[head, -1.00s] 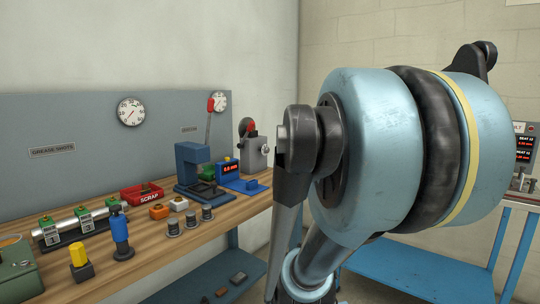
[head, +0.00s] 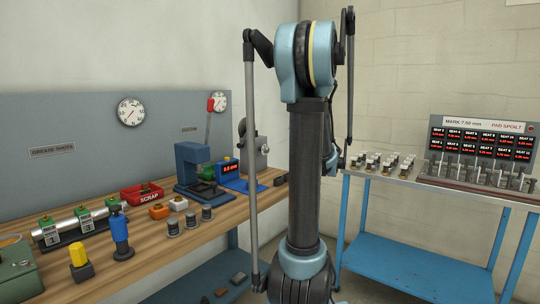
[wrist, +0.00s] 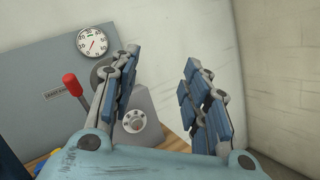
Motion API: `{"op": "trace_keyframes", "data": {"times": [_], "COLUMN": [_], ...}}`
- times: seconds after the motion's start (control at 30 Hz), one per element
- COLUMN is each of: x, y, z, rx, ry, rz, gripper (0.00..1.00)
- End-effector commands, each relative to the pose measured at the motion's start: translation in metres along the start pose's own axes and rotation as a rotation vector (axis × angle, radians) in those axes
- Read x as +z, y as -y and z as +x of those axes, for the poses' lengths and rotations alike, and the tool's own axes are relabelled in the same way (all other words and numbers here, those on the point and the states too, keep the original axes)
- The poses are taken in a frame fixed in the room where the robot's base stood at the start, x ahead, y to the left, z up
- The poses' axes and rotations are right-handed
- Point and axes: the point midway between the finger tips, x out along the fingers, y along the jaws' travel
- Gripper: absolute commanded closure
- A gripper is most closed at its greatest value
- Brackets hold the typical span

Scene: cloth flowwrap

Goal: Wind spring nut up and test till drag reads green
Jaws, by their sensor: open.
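My gripper (wrist: 160,64) is open and empty in the wrist view, with blue pads on both fingers. Between and behind its left finger stands a grey machine with a round dial (wrist: 134,121), apart from the pads as far as I can tell. The same grey machine (head: 258,156) stands at the bench's far end in the head view. A red-knobbed lever (wrist: 72,92) rises left of it. A blue unit with a red-digit display (head: 230,169) stands beside a dark blue press (head: 187,165). I cannot pick out the spring nut or a green reading.
The wooden bench (head: 75,285) holds a red scrap tray (head: 148,197), a yellow-topped piece (head: 79,255), a blue cylinder (head: 119,230) and several small dark pots. A blue-framed table (head: 430,190) at right carries small parts and a display board (head: 482,137). Wall gauges hang behind.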

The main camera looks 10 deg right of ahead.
Motion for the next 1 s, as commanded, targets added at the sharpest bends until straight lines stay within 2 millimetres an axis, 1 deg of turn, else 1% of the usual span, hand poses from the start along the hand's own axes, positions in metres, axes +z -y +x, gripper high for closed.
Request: {"op": "trace_keyframes", "data": {"times": [0.03,0.17,0.3,0.4,0.5,0.63,0.77,0.87,1.0], "x": [-0.006,-0.031,-0.061,-0.079,-0.091,-0.098,-0.103,-0.108,-0.118], "y": [0.006,0.018,0.036,0.046,0.054,0.057,0.054,0.050,0.041], "z": [0.002,-0.002,-0.017,-0.030,-0.041,-0.046,-0.040,-0.030,-0.011], "rx": [0.046,0.181,0.324,0.407,0.464,0.498,0.504,0.504,0.505], "ry": [-0.033,-0.132,-0.230,-0.284,-0.320,-0.339,-0.342,-0.341,-0.341], "rz": [-0.079,-0.281,-0.457,-0.542,-0.594,-0.621,-0.624,-0.623,-0.621], "gripper": [0.57,0.57,0.57,0.57,0.57,0.57,0.57,0.57,0.57]}}
